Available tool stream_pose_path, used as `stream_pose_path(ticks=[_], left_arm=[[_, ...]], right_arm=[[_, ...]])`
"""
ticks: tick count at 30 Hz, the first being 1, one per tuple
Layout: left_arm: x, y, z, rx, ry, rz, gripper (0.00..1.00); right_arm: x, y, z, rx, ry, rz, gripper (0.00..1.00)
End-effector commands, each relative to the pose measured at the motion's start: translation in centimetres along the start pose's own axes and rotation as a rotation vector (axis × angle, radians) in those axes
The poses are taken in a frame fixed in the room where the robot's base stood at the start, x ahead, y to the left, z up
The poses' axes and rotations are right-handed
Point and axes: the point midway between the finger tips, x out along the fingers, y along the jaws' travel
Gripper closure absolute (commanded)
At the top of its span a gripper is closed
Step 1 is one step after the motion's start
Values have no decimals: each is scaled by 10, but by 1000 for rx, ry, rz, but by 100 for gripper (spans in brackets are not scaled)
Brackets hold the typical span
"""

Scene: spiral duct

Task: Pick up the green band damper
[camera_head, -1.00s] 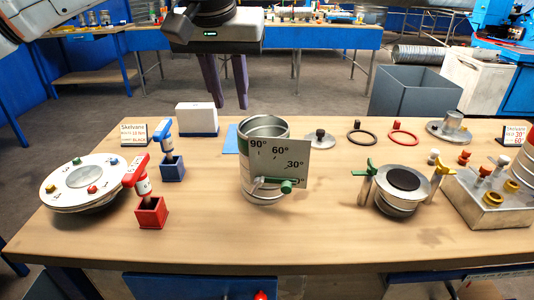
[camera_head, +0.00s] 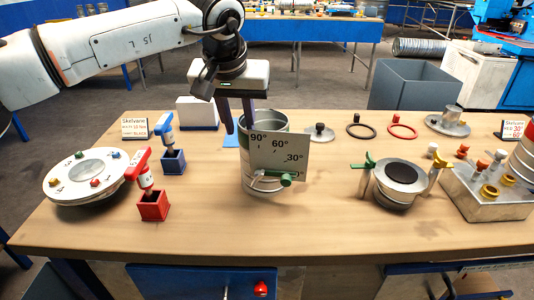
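My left gripper (camera_head: 240,122) is open, pointing down at the damper's upper left. One finger is left of the duct and the other overlaps its rim; I cannot tell if it touches or is inside. My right gripper is out of view.
A white box (camera_head: 197,112) is behind left. The table front (camera_head: 300,235) is clear.

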Motion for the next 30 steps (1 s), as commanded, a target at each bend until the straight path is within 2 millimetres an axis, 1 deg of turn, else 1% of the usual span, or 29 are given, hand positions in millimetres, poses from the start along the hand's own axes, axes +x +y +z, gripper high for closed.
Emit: stream_pose_path(ticks=[1,4,20,23,26,30], left_arm=[[0,0,0,0,0,0,83],[0,0,0,0,0,0,99],[-4,0,-2,-2,3,1,100],[-14,0,-7,-3,6,1,100],[-31,0,-14,-3,6,3,100],[-58,0,-25,-3,6,1,100]], right_arm=[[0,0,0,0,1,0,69],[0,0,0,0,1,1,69],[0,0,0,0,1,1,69],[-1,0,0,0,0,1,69],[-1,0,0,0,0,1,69],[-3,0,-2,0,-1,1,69]])
